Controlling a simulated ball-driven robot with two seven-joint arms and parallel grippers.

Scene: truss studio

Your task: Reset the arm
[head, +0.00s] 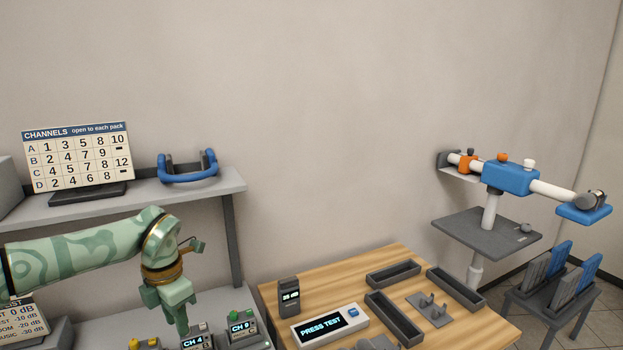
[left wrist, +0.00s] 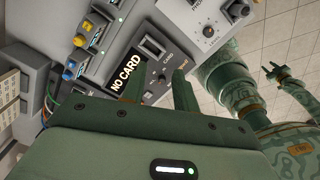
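My left gripper (head: 178,322) hangs down from the green left arm over the devices at the lower left of the head view. In the left wrist view its two fingers (left wrist: 158,92) stand apart with nothing seen between them, above a grey device with a NO CARD display (left wrist: 122,87). My right arm shows small at the right of the left wrist view, with what looks like its gripper (left wrist: 272,73) over the tiled floor; its finger gap is too small to judge. A white tube arm with a blue clamp (head: 510,176) stands at the right of the head view.
A wooden table (head: 405,262) holds a PRESS TEST box (head: 330,325), a dark handheld unit (head: 289,296) and dark trays (head: 393,272). A shelf (head: 222,183) carries a CHANNELS board (head: 78,158) and a blue headset (head: 187,176). CH 4 (head: 197,339) and CH 9 (head: 243,328) units sit near the left gripper.

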